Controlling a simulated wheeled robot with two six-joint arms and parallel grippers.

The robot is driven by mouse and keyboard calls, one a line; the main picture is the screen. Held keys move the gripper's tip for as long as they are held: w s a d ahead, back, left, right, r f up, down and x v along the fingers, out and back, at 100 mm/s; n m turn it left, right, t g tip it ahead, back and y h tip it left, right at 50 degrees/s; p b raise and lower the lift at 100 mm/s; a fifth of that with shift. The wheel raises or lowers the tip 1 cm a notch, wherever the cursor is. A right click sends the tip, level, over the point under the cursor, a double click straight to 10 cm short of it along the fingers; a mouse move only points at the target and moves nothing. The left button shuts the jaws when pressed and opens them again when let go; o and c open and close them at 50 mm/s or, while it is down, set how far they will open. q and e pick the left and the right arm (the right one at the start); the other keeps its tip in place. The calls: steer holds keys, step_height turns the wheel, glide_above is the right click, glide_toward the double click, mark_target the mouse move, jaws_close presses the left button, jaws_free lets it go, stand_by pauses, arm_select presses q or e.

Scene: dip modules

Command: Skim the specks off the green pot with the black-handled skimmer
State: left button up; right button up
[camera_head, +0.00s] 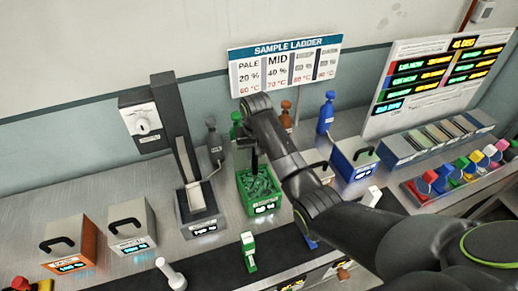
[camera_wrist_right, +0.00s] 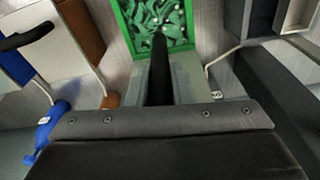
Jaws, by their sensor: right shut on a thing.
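The green pot (camera_head: 247,203) is a square box with a lit label on its front, holding green, mottled contents. It also shows at the top of the right wrist view (camera_wrist_right: 124,28). My right gripper (camera_head: 250,143) is above the pot's back edge in the head view. It is shut on the black handle of the skimmer (camera_wrist_right: 159,68), which points toward the pot between the fingers in the wrist view. The skimmer's head is not clearly visible, and I cannot tell whether it touches the contents. My left gripper is not in view.
A dark stand with a tall column (camera_head: 176,135) is just left of the pot. An orange box (camera_head: 70,248) and a grey box (camera_head: 132,226) stand at left. A small green-labelled item (camera_head: 249,252) stands in front.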

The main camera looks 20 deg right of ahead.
steer(key=shift+a, duration=0.75)
steer(key=s, duration=0.5)
steer(key=shift+s+d, duration=0.1)
steer(key=shift+s, duration=0.05)
steer(key=shift+d, duration=0.1)
stand_by(0.4)
steer(key=d, duration=0.3)
stand_by(0.5)
steer(key=shift+w, duration=0.2)
